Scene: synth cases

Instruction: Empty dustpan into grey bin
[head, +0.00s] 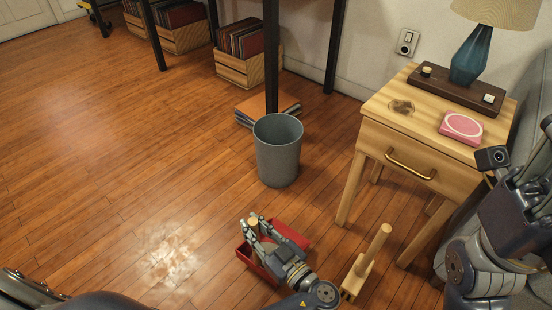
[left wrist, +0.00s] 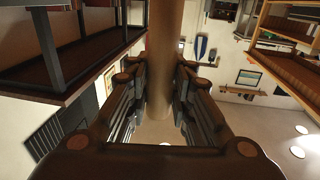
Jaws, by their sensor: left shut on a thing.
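The grey bin (head: 278,160) stands upright on the wooden floor, and its open top faces up. A red dustpan (head: 291,235) is low in front of it, partly hidden behind my left gripper. The handle (left wrist: 163,60) also shows between the fingers in the left wrist view. I cannot tell whether the dustpan touches the floor or what it holds. My right arm is at the right edge; its gripper (head: 545,128) is cut off and I cannot tell its state.
A brush (head: 371,258) stands with its handle up, right of the dustpan. A wooden side table (head: 375,110) with a lamp (head: 475,50) is right of the bin. Books (head: 250,112) lie behind the bin. A pale patch (head: 170,255) marks the open floor at left.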

